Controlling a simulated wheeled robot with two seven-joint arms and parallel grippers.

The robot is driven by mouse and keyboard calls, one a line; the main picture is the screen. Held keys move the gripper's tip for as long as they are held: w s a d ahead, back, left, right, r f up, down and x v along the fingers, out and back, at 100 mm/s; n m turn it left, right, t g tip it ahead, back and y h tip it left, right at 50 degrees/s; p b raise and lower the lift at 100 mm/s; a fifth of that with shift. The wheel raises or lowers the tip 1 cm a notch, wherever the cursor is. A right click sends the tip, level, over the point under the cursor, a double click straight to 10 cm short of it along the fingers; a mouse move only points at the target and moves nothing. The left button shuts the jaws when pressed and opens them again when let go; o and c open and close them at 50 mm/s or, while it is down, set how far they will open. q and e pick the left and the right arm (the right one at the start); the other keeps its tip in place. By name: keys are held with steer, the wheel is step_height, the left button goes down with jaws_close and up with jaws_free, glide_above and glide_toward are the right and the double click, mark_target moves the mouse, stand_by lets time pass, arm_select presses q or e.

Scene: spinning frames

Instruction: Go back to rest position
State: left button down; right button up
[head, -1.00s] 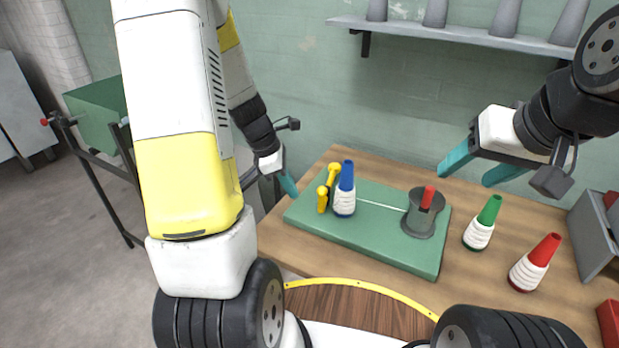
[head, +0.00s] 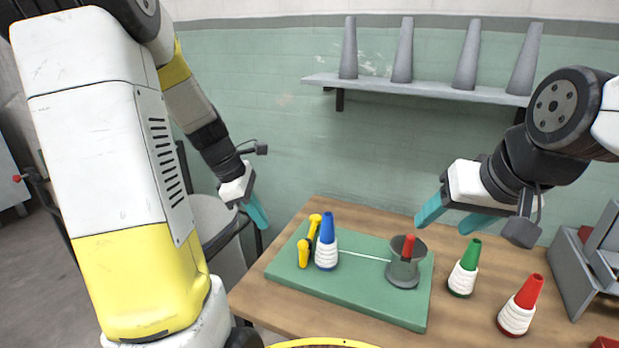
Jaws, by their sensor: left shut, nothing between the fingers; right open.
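My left gripper (head: 257,212) is shut and empty, beyond the left edge of the wooden table (head: 330,208). My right gripper (head: 447,222) is open and empty, above the back right part of the table. The green board (head: 340,288) lies on the table between them. On it stand a blue-topped spool (head: 327,243) with white thread, a yellow tool (head: 304,253) and a grey cup (head: 403,272) with a red peg (head: 408,247). A white thread runs from the blue spool toward the cup. Neither gripper touches these things.
A green-topped spool (head: 465,268) and a red-topped spool (head: 521,305) stand on the table right of the board. A grey metal rack (head: 590,268) is at the right edge. A wall shelf (head: 420,88) holds several grey cones. Open air surrounds both grippers.

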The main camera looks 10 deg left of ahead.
arm_select(q)
steer(key=s+d+r+m+t+y, duration=0.1)
steer(key=s+d+r+m+t, duration=0.1)
steer(key=s+r+m, duration=0.4)
steer(key=s+d+r+m+t, duration=0.2)
steer(key=s+d+r+m, duration=0.3)
steer(key=m, duration=0.9)
steer(key=s+r, duration=0.2)
steer(key=s, duration=0.1)
steer(key=shift+d+r+m+t+y, duration=0.15)
steer(key=shift+d+m+t+y, duration=0.15)
steer(key=shift+y, duration=0.1)
